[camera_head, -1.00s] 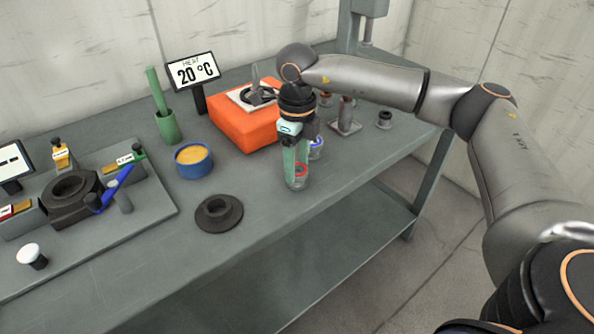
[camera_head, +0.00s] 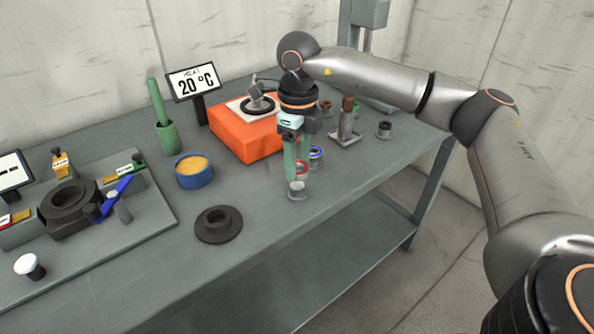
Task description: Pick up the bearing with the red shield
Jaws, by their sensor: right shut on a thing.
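The bearing with the red shield (camera_head: 302,169) is between the green fingertips of my right gripper (camera_head: 297,172). The gripper points down and is shut on the bearing, partly hiding it. Just below is a grey round stand (camera_head: 297,190) with its top showing; the bearing appears slightly above it. A bearing with a blue shield (camera_head: 316,153) stands right behind the gripper. My left gripper is not in view.
An orange heater box (camera_head: 245,138) with a 20 °C display (camera_head: 194,82) is behind to the left. A blue tub (camera_head: 194,172), a dark flanged ring (camera_head: 219,225) and a grey fixture plate (camera_head: 130,225) lie farther left. The table's front edge is close to the gripper.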

